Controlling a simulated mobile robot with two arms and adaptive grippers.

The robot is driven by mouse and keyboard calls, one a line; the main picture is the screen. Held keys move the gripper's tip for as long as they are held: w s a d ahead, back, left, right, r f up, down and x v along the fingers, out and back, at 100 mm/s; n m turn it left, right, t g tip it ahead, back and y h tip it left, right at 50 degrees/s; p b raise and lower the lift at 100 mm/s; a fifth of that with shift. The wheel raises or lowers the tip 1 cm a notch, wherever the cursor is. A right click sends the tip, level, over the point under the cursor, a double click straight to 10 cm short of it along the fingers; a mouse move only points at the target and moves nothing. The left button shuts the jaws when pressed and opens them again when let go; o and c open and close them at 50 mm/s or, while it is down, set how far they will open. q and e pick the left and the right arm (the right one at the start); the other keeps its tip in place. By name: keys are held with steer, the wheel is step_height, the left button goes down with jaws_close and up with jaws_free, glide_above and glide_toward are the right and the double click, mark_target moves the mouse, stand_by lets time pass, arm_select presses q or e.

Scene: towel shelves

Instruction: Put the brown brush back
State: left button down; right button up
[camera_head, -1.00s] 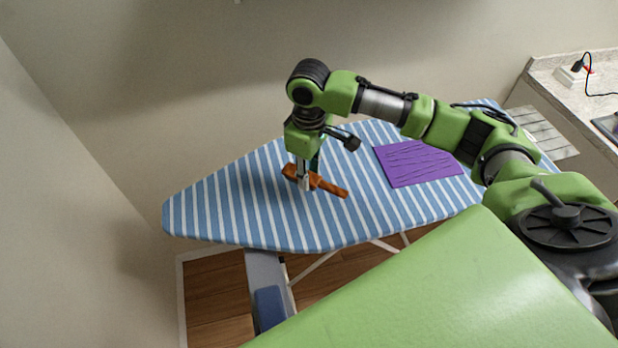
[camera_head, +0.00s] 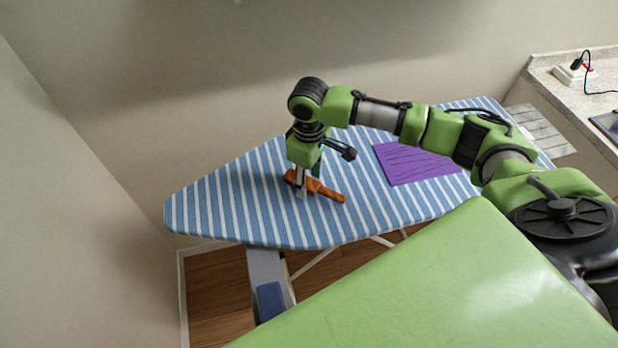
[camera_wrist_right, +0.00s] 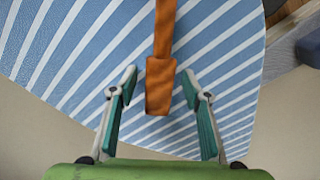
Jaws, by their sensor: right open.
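The brown brush (camera_head: 326,192) lies on the blue-and-white striped ironing board (camera_head: 235,205), left of the purple cloth. My right gripper (camera_head: 302,192) points down over the brush's left end in the head view, and hides part of it. In the right wrist view the brush (camera_wrist_right: 160,85) reaches in from the top, and its wide end sits between the two fingertips (camera_wrist_right: 158,85) of my right gripper. The fingers are spread, with a gap on both sides of the brush. My left gripper is not in view.
A purple cloth (camera_head: 415,162) lies on the board to the right of the brush. A counter (camera_head: 570,90) with a power plug (camera_head: 577,66) stands at the far right. Walls are behind and left of the board. The board's left end is bare.

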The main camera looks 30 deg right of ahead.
mark_target(309, 183)
steer(key=shift+r, duration=0.1)
step_height(309, 183, up, 12)
steer(key=b, duration=0.2)
steer(key=shift+b, duration=0.35)
stand_by(0.3)
